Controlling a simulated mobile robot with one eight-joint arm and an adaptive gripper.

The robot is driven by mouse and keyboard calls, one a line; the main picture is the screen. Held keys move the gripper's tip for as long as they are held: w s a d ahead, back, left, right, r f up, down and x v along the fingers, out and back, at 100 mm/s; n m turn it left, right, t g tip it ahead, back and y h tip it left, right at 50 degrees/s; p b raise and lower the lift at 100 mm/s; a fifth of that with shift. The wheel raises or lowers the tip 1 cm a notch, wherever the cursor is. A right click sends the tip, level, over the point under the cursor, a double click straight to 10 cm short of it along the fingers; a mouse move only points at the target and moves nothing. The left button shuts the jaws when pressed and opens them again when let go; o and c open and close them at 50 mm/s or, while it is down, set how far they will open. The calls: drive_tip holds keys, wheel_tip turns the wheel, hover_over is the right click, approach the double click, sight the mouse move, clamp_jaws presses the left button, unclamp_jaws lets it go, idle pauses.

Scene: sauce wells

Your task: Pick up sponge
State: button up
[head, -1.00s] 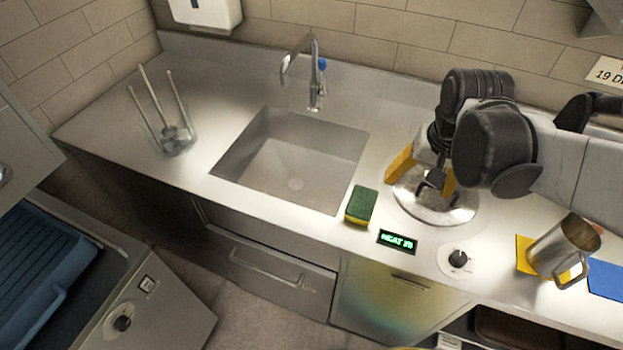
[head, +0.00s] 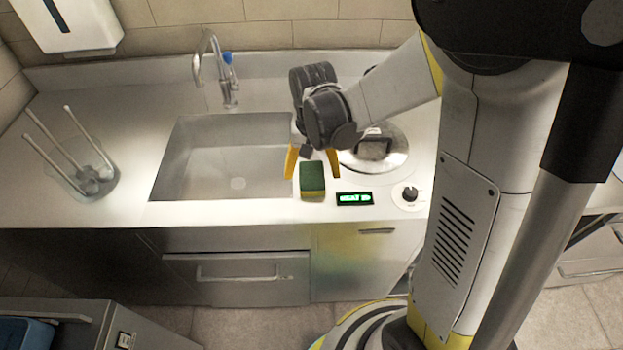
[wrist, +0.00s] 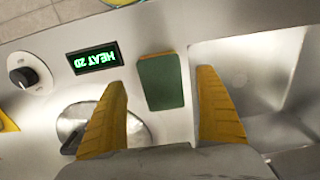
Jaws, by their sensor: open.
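The sponge (head: 312,177), green on top with a yellow layer under it, lies flat on the steel counter between the sink and the round metal lid. My gripper (head: 300,173) is open over the counter just behind it, with its yellow fingers pointing down. In the wrist view the sponge (wrist: 161,82) lies between the lines of the two spread fingers, beyond my gripper (wrist: 163,95). Nothing is held. I cannot tell the exact height of the fingertips above the counter.
The sink basin (head: 225,165) is left of the sponge, with a faucet (head: 226,75) behind. A lit display (head: 354,198) and a knob (head: 410,194) are to the right. The metal lid (head: 385,158) is close by. A glass with rods (head: 92,180) stands far left.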

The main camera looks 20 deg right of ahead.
sight(312, 179)
drive_tip(key=f, duration=0.2)
drive_tip(key=f+b, duration=0.1)
drive_tip(key=shift+w+f, duration=0.2)
drive_tip(key=shift+f, duration=0.2)
drive_tip(key=shift+r, duration=0.1)
drive_tip(key=c, duration=0.8)
drive_tip(key=shift+c, duration=0.2)
